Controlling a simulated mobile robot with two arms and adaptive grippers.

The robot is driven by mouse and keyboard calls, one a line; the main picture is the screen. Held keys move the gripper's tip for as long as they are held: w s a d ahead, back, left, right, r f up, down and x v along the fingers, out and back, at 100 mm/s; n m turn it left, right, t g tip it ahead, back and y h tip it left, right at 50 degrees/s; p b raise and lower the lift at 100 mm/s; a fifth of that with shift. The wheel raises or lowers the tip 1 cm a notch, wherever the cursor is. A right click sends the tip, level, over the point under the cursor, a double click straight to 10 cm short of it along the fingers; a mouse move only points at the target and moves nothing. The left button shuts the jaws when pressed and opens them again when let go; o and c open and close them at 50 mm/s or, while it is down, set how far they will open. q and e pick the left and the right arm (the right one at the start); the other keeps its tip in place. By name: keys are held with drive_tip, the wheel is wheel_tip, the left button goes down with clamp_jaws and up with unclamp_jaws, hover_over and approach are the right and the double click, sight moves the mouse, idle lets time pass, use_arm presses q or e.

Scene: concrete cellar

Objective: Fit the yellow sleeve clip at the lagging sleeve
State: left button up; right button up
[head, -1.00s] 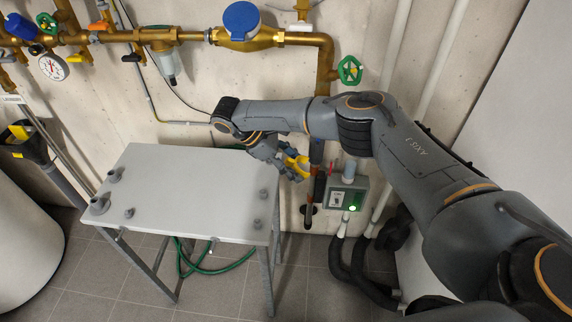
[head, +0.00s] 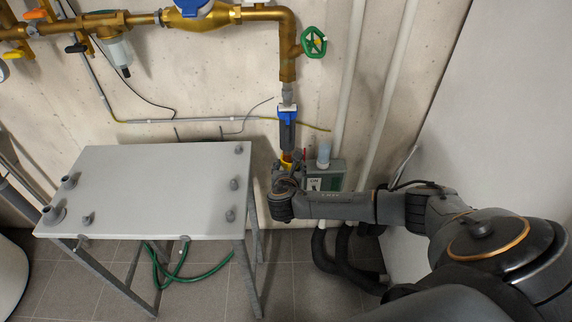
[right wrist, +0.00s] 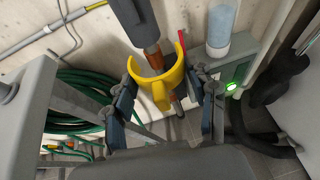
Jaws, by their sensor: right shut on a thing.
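The lagging sleeve (head: 288,135) is a dark grey tube upright on the vertical pipe by the wall, with a blue clip (head: 287,114) at its upper part. It also shows in the right wrist view (right wrist: 134,20). My right gripper (right wrist: 165,88) is shut on the yellow sleeve clip (right wrist: 159,92), an open ring. In the head view my right gripper (head: 288,170) is just below the sleeve, with a little of the clip (head: 286,157) showing. The copper pipe below the sleeve appears within the ring's opening; I cannot tell whether they touch. My left gripper is not in view.
A grey table (head: 150,185) with several grey knobs stands to the left. A control box (head: 325,178) with a pale cylinder (head: 323,155) is close on the right. A green valve wheel (head: 314,41) is above. A green hose (head: 180,270) lies under the table.

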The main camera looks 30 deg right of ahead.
drive_tip(key=shift+s+a+f+n+t+y, duration=0.2)
drive_tip(key=shift+a+f+n+t+y, duration=0.15)
drive_tip(key=shift+f+n+t+y, duration=0.25)
drive_tip(key=shift+r, duration=0.15)
drive_tip(key=shift+r, duration=0.1)
drive_tip(key=shift+r+p, duration=0.15)
drive_tip(key=shift+p, duration=0.35)
drive_tip(key=shift+w+d, duration=0.2)
drive_tip(key=shift+w, duration=0.1)
drive_tip(key=shift+w+d+b, duration=0.25)
drive_tip(key=shift+w+d, duration=0.3)
drive_tip(key=shift+w, duration=0.35)
drive_tip(key=shift+w+d+b, duration=0.2)
drive_tip(key=shift+w+d, duration=0.35)
drive_tip(key=shift+w, duration=0.35)
